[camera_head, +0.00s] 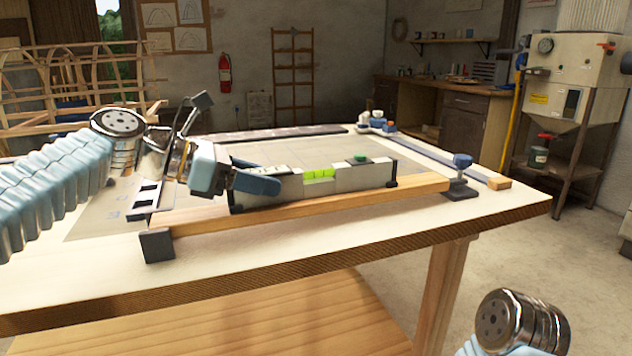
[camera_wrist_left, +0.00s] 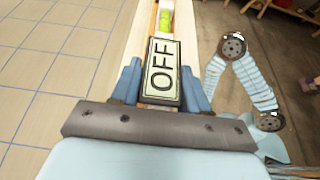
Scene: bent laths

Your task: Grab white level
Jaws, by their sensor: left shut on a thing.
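The white level (camera_head: 345,179) is a long pale bar with a yellow-green vial and dark end caps. It lies lengthwise along the wooden lath near the table's front edge; I cannot tell whether it touches the lath. My left gripper (camera_head: 258,181) is shut on its left part, blue fingers on either side. In the left wrist view the level (camera_wrist_left: 162,72) sits between the fingers of my left gripper (camera_wrist_left: 160,85), showing an "OFF" face and the vial beyond. My right gripper is not in view.
The wooden lath (camera_head: 310,211) runs between a dark block (camera_head: 157,246) and a blue-knobbed clamp (camera_head: 461,178) on the table (camera_head: 300,252). Small blue and white items (camera_head: 378,122) stand at the back. The table's middle is mostly clear.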

